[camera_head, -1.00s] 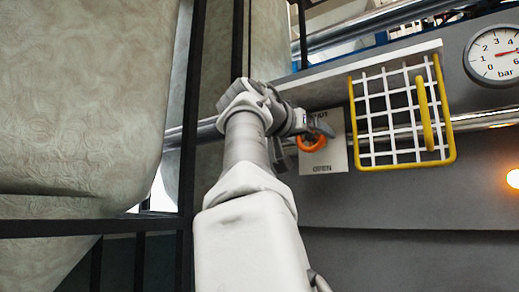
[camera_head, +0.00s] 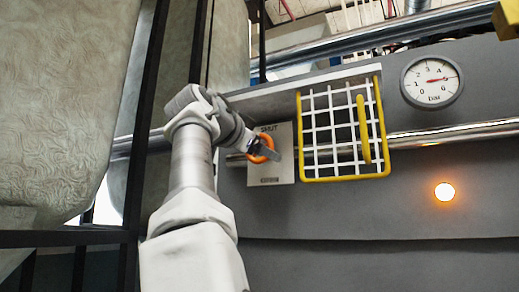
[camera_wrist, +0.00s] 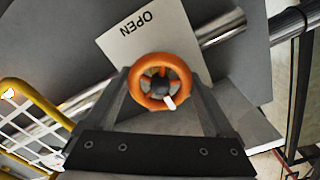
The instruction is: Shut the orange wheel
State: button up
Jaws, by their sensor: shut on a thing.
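The orange wheel (camera_head: 257,158) sits on a pale plate (camera_head: 285,170) on the grey wall, with SHUT lettered at its top and OPEN at its bottom. In the wrist view the wheel (camera_wrist: 160,62) shows as a ring with a dark hub and a white mark at its lower right. My gripper (camera_wrist: 160,84) is shut on the wheel, one finger on each side of its rim. In the wrist view the OPEN end of the plate shows, and the SHUT end is hidden. In the head view my gripper (camera_head: 264,149) partly covers the wheel.
A yellow-framed white wire guard (camera_head: 345,177) stands close right of the plate. A steel pipe (camera_head: 440,133) runs along the wall behind. A gauge (camera_head: 432,80) and a lit orange lamp (camera_head: 444,191) are further right. A dark post (camera_head: 155,120) stands left of my arm.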

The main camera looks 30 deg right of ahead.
dwell(0.4)
jog(key=o, duration=1.1)
jog(key=b+v, duration=0.2)
jog(key=v, duration=1.5)
jog(key=shift+s+a+b, duration=0.2)
jog(key=shift+b, duration=0.2)
jog(key=shift+d, duration=0.1)
